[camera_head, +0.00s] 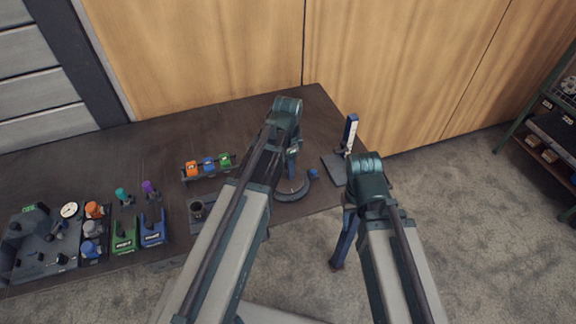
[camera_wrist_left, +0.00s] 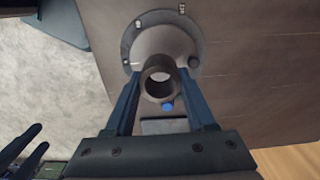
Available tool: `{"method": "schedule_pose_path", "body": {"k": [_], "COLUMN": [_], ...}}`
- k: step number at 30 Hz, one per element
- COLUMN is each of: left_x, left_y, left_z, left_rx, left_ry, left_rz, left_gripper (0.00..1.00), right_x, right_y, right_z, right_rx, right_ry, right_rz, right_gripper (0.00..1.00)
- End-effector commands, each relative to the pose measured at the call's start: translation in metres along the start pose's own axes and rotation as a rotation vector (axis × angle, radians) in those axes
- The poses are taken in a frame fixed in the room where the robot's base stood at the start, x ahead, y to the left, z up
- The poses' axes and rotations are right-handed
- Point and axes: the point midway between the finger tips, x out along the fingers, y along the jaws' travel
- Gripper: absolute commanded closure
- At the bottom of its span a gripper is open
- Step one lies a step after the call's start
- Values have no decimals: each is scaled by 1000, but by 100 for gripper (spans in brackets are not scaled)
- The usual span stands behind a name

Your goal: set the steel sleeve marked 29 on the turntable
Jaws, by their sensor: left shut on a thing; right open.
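A short grey steel sleeve (camera_wrist_left: 160,84) sits between the fingers of my left gripper (camera_wrist_left: 161,92), which is shut on it. The wrist view looks into its open end; no number is readable. The round grey turntable (camera_wrist_left: 198,42) lies behind the sleeve, with bolts on its rim. The sleeve overlaps its near part in that view; whether they touch I cannot tell. In the head view the turntable (camera_head: 290,194) is partly hidden by my left gripper (camera_head: 291,174), and the sleeve is hardly visible. My right gripper (camera_head: 337,266) is open, off the table's front right edge.
A blue knob (camera_head: 313,173) is beside the turntable. A stand with a blue-and-white upright (camera_head: 350,133) is at the table's right corner. A rack of coloured blocks (camera_head: 208,165), a dark cup fixture (camera_head: 197,211) and several tools lie left. The back of the table is clear.

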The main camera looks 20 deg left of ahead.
Motion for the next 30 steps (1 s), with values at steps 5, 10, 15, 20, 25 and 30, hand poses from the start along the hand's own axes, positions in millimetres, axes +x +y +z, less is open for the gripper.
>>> {"method": "schedule_pose_path", "body": {"k": [5,10,15,20,25,30], "left_x": [0,0,0,5,14,22], "left_y": [0,0,0,0,0,0], "left_z": [0,0,0,0,0,-1], "left_rx": [0,0,0,0,0,0], "left_ry": [0,0,0,0,0,0], "left_rz": [0,0,0,0,0,0], "left_gripper": [100,100,100,100,100,100], "right_x": [0,0,0,5,14,22], "right_y": [0,0,0,0,-1,-2], "right_z": [0,0,0,0,-1,-1], "right_rx": [0,0,0,0,0,0], "right_ry": [0,0,0,0,0,0], "right_rz": [0,0,0,0,0,0], "right_gripper": [50,50,50,50,50,50]}}
